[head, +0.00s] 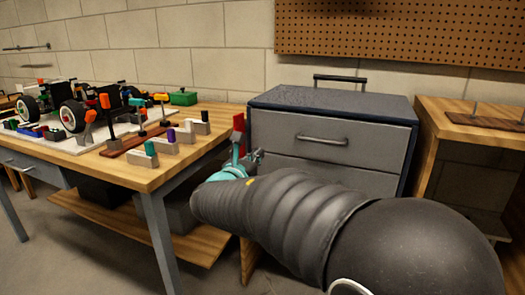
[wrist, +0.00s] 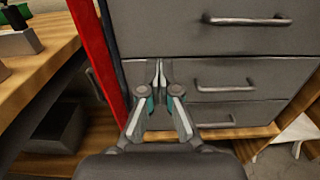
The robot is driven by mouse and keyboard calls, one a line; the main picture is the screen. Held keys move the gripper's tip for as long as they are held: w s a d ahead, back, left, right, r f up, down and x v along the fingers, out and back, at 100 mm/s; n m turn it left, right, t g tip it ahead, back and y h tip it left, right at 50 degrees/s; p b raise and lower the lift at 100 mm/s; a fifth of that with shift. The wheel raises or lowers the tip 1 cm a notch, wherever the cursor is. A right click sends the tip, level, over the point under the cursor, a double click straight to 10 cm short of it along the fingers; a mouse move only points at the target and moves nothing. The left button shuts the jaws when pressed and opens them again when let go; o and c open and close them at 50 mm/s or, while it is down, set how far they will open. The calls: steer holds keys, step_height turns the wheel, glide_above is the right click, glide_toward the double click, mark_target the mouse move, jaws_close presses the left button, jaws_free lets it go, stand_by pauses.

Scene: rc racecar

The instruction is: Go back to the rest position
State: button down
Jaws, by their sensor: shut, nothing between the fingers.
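My gripper (wrist: 160,68) is shut, with its fingertips together and nothing between them. In the wrist view it points at the front of a grey drawer cabinet (wrist: 240,68), whose several drawers are shut. In the head view my gripper (head: 254,156) is partly hidden by my dark arm, in front of the cabinet (head: 330,133) and right of the workbench (head: 190,149). I cannot tell how far it is from the cabinet front.
The workbench bears a toy car (head: 72,108), a green box (head: 183,97) and several small blocks with coloured pegs. A red upright piece (wrist: 92,50) stands close left of the gripper. A wooden stand (head: 470,165) is at right. A pegboard (head: 400,32) hangs above.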

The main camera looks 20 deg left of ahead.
steer(key=s+d+f+m+g+h, duration=0.1)
steer(key=s+d+f+m+g, duration=0.15)
steer(key=f+m, duration=0.2)
steer(key=s+d+f+m+g+h, duration=0.1)
steer(key=s+d+f+m+g, duration=0.1)
steer(key=d+f+m, duration=0.3)
steer(key=s+d+f+m+g+h, duration=0.1)
steer(key=s+d+f+m+g, duration=0.15)
steer(key=d, duration=0.25)
steer(key=s+d+f+m+g, duration=0.2)
steer(key=s+d+m, duration=0.1)
steer(key=d+m, duration=0.15)
steer(key=s+d+r+m+g+y+p, duration=0.1)
steer(key=s+d+r+m, duration=0.2)
steer(key=s+d+m, duration=0.6)
steer(key=s+d+r+m+g+y+p, duration=0.2)
steer(key=s+d+m, duration=0.8)
steer(key=d, duration=0.7)
steer(key=shift+s+r+p, duration=0.2)
steer(key=shift+r+p, duration=0.1)
steer(key=shift+r, duration=0.1)
steer(key=shift+d+m, duration=0.15)
steer(key=shift+m, duration=0.1)
